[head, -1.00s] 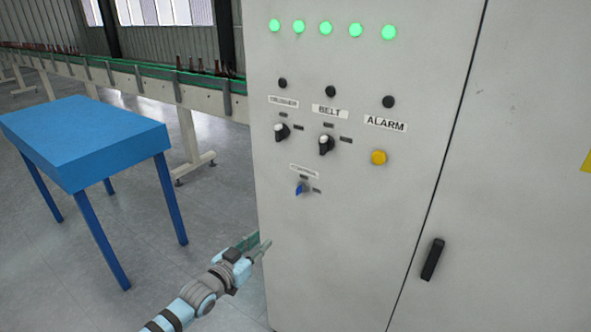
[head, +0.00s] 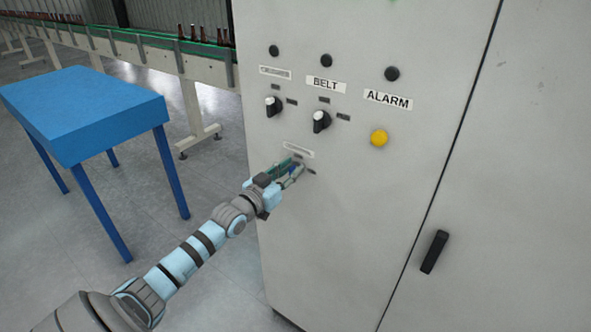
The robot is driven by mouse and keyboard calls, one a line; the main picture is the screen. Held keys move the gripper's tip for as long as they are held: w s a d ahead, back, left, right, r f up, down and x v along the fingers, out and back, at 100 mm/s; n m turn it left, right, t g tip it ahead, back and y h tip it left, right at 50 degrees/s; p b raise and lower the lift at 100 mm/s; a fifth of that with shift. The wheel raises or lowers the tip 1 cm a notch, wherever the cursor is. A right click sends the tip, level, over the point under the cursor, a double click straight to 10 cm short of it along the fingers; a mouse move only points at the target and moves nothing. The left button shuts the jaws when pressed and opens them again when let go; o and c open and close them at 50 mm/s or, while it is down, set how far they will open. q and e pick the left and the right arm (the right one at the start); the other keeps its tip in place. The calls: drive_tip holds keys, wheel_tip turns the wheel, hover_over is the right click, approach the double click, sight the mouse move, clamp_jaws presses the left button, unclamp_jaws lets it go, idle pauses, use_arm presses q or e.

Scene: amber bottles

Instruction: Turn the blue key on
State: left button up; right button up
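The blue key (head: 294,170) sits on the front of the grey control cabinet (head: 350,230), below a small white label (head: 298,150). My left gripper (head: 290,173) is at the key, with one finger on each side of it. The fingers partly cover the key, so its exact angle is hard to see. A gap shows between the fingers; I cannot tell whether they touch the key. My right gripper is not in view.
Above the key are two black selector knobs, one at left (head: 273,106) and one under the BELT label (head: 321,121). A yellow button (head: 379,138) and a black door handle (head: 434,251) are to the right. A blue table (head: 85,110) stands left, before a bottle conveyor (head: 150,50).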

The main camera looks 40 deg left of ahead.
use_arm(q)
drive_tip(key=shift+s+r, duration=0.1)
drive_tip(key=shift+s, duration=0.1)
drive_tip(key=shift+w+a, duration=0.1)
drive_tip(key=shift+a, duration=0.1)
clamp_jaws()
drive_tip(key=shift+d, duration=0.1)
